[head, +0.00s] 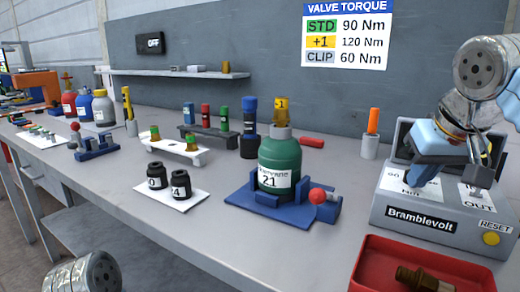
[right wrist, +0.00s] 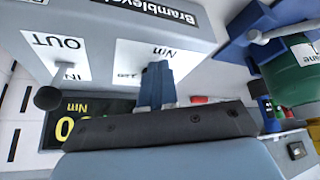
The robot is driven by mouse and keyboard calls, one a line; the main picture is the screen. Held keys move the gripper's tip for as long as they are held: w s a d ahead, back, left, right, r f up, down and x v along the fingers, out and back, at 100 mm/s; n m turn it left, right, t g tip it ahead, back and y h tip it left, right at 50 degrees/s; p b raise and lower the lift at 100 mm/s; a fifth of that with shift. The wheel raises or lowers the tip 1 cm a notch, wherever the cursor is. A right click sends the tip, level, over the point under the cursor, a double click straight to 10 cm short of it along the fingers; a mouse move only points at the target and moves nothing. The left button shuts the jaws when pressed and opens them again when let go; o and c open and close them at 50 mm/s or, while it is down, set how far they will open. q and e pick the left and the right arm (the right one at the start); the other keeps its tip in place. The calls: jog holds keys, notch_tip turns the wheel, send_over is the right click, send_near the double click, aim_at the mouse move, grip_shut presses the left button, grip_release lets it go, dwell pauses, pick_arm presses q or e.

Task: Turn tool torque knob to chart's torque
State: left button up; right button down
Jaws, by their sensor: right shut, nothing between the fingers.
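The grey Bramblevolt tool unit (head: 425,224) stands at the right of the bench. My right gripper (head: 412,178) is low over its top panel, shut and empty, with its fingertips at the Nm label. In the right wrist view the shut fingers (right wrist: 155,85) cover the middle of that label; I cannot make out the torque knob, so contact is unclear. The unit's display (right wrist: 85,125) shows yellow digits ending in 0 Nm, partly hidden by the gripper. The wall chart (head: 346,35) reads STD 90 Nm, +1 120 Nm, CLIP 60 Nm. My left gripper is out of view.
A green bottle (head: 280,160) labelled 21, with a yellow tag on top, sits in a blue fixture (head: 243,206). A black ball-ended lever (right wrist: 47,97) stands by the IN/OUT label. A red tray (head: 375,265) holds a brass part (head: 420,279). An orange-topped holder (head: 370,146) stands behind.

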jog(key=shift+s, duration=0.1)
jog(key=shift+s+a, duration=0.15)
jog(key=shift+r, duration=0.25)
jog(key=shift+r+p, duration=0.4)
jog(key=shift+r, duration=2.35)
